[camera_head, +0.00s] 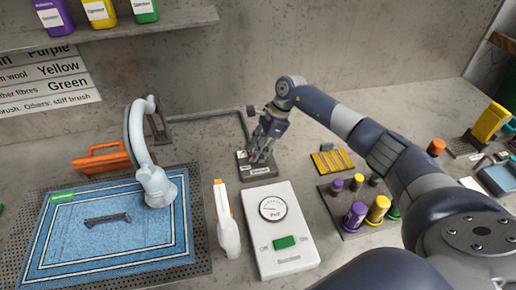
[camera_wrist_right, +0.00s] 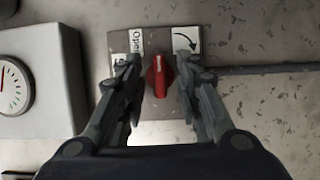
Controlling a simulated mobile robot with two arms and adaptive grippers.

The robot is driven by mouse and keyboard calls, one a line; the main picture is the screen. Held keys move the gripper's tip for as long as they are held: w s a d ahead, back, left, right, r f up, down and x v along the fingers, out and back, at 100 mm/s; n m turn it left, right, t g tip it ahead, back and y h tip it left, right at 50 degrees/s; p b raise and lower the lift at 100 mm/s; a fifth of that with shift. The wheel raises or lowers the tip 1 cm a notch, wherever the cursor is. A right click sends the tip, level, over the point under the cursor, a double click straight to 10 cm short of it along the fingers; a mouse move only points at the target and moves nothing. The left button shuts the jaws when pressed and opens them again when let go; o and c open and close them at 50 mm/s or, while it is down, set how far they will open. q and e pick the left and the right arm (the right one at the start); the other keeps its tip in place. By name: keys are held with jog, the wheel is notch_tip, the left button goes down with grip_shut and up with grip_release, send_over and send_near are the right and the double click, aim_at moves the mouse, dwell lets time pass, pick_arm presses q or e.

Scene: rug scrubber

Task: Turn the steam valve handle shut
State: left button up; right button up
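The steam valve is a small grey plate (camera_head: 258,172) behind the white gauge box; my right gripper covers most of it in the head view. In the right wrist view its red handle (camera_wrist_right: 159,76) sits on the plate (camera_wrist_right: 170,40), beside an "Open" label and a curved arrow. My right gripper (camera_head: 264,152) points down at the valve. In the right wrist view my right gripper (camera_wrist_right: 160,85) is open, one finger on each side of the red handle, with gaps showing between. Whether the fingertips reach handle height is unclear. My left gripper is not in view.
The white gauge box (camera_head: 284,240) stands in front of the valve. A white spray bottle (camera_head: 227,225), a blue rug (camera_head: 110,238) under a pale nozzle arm (camera_head: 140,140), and an orange-handled item (camera_head: 103,160) are left. A yellow rack (camera_head: 332,160) and bottle tray (camera_head: 345,228) are right.

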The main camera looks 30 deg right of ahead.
grip_shut()
